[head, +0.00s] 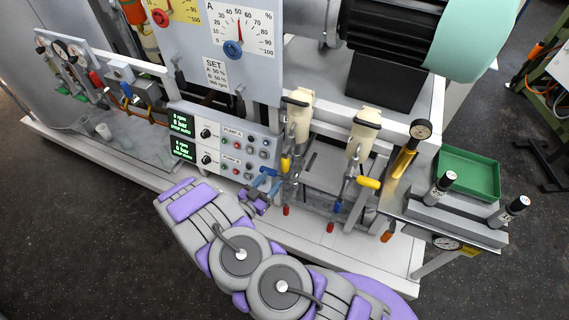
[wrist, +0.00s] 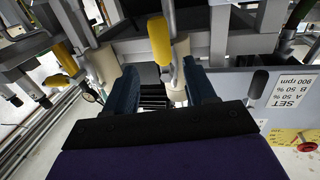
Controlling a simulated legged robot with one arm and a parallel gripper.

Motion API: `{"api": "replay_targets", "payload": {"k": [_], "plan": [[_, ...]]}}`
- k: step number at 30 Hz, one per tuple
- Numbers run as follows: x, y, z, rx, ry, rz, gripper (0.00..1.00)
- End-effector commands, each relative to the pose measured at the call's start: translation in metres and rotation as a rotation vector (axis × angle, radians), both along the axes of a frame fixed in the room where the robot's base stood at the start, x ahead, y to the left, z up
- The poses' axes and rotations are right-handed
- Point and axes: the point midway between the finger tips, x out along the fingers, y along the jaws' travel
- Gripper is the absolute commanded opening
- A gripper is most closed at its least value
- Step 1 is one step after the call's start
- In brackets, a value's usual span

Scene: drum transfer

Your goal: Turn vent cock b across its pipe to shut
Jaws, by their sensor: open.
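Two cocks with yellow handles hang on the pipework below two cream-coloured fittings; I can read no letter on either. The left cock's yellow handle (head: 286,163) points down, roughly along its pipe. The right cock's yellow handle (head: 369,183) sticks out sideways. My gripper (head: 268,183) is open and empty, just left of and below the left handle. In the wrist view, which is upside down, the gripper's blue fingers (wrist: 161,84) are apart. The left cock's handle (wrist: 160,40) shows beyond the gap between them, and the right cock's handle (wrist: 64,58) is farther left.
The pump control panel (head: 225,145) is close on the left of my gripper. A gauge board (head: 245,45) stands above it. Red- and blue-tipped pipes hang below the cocks. A green tray (head: 468,172) and a dial gauge (head: 420,129) are at the right. The dark floor in front is clear.

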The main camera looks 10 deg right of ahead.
Motion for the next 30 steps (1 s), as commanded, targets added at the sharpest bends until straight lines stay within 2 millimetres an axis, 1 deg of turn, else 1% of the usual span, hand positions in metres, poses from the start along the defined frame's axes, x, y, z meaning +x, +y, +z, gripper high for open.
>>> {"api": "replay_targets", "payload": {"k": [1, 9, 18, 23, 30], "plan": [[0.006, -0.007, -0.001, 0.0, 0.0, -0.003, 0.55], [0.035, -0.034, -0.001, -0.006, -0.001, -0.001, 0.55], [0.06, -0.063, 0.0, -0.003, -0.003, 0.0, 0.55], [0.066, -0.07, 0.0, -0.003, -0.001, 0.001, 0.55], [0.068, -0.068, 0.0, -0.006, -0.001, 0.003, 0.55]]}}
